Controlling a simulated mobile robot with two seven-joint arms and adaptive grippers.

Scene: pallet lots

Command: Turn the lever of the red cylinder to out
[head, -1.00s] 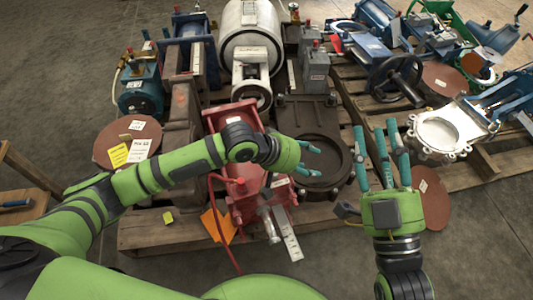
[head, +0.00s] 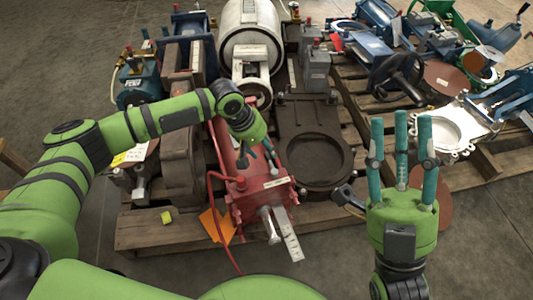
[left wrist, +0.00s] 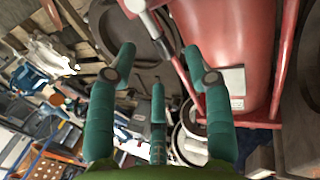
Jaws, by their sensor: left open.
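The red cylinder (head: 233,160) lies on the near pallet, with a red end block, a silver rod and a steel strip at its near end. A small red-topped fitting (head: 240,183) on the end block joins a red hose; I cannot tell clearly which part is the lever. My left gripper (head: 258,156) is open and empty, pointing down just above the cylinder and partly hiding it. In the left wrist view its teal fingers are spread, with the cylinder's red body (left wrist: 235,50) beyond them on the right. My right gripper (head: 401,140) is open and empty, fingers up, right of the cylinder.
A dark gate valve plate (head: 315,145) lies right of the cylinder. A white tank (head: 250,35) and grey boxes (head: 316,68) stand behind. An orange tag (head: 216,226) hangs at the pallet's front (head: 150,235). Bare floor lies in front.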

